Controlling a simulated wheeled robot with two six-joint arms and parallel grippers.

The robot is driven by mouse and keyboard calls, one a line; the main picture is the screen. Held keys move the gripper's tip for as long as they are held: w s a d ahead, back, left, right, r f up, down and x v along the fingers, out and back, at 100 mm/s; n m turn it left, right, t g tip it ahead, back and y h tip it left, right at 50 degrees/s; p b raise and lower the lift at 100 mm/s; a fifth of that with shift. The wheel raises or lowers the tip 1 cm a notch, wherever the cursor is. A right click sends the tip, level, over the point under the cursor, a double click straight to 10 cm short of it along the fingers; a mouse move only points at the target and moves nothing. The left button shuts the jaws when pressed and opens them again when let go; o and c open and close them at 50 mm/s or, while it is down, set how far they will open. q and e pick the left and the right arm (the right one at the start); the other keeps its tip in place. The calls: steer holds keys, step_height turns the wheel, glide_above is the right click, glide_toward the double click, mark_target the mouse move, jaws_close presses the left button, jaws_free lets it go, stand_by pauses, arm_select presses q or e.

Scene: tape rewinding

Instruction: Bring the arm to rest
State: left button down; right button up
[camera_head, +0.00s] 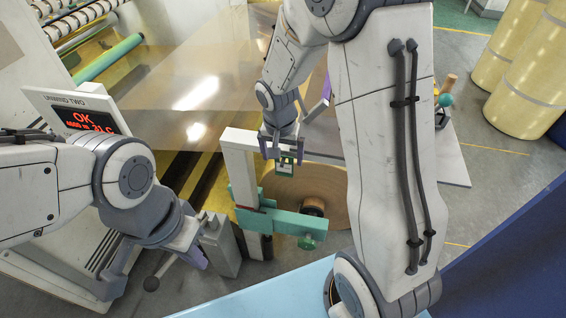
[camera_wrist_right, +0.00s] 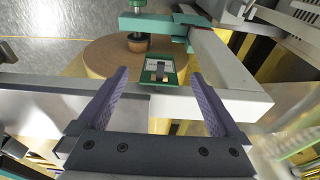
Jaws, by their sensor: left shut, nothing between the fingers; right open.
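My right arm comes in from the upper right in the head view. Its gripper (camera_head: 282,150) is open, with purple fingers apart above a small green-framed piece (camera_head: 285,167). In the right wrist view the open gripper (camera_wrist_right: 160,90) has that green-framed piece (camera_wrist_right: 163,73) ahead between its fingertips, beside a white bar (camera_wrist_right: 222,103); I cannot tell whether they touch. My left arm comes in from the left, and its gripper (camera_head: 188,260) is low beside a grey block (camera_head: 220,247), shut and empty. A black-knobbed lever (camera_head: 152,284) is beside it.
A brown roll (camera_head: 325,185) sits behind a green bracket (camera_head: 270,219) on a white post (camera_head: 240,165). A display (camera_head: 88,120) reading OK is at left. Large yellow rolls (camera_head: 525,75) stand at right. A light blue surface (camera_head: 260,295) is in front.

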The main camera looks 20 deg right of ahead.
steer(key=s+a+r+n+y, duration=0.1)
steer(key=s+a+r+n, duration=0.75)
steer(key=s+a, duration=0.35)
steer(key=s+a+r+n+g+y, duration=0.1)
steer(key=s+n, duration=0.4)
steer(key=s, duration=0.6)
steer(key=shift+s+a+n+g, duration=0.35)
steer(key=shift+s+a+g, duration=0.05)
steer(key=shift+a, duration=0.2)
steer(key=shift+r, duration=0.15)
stand_by(0.4)
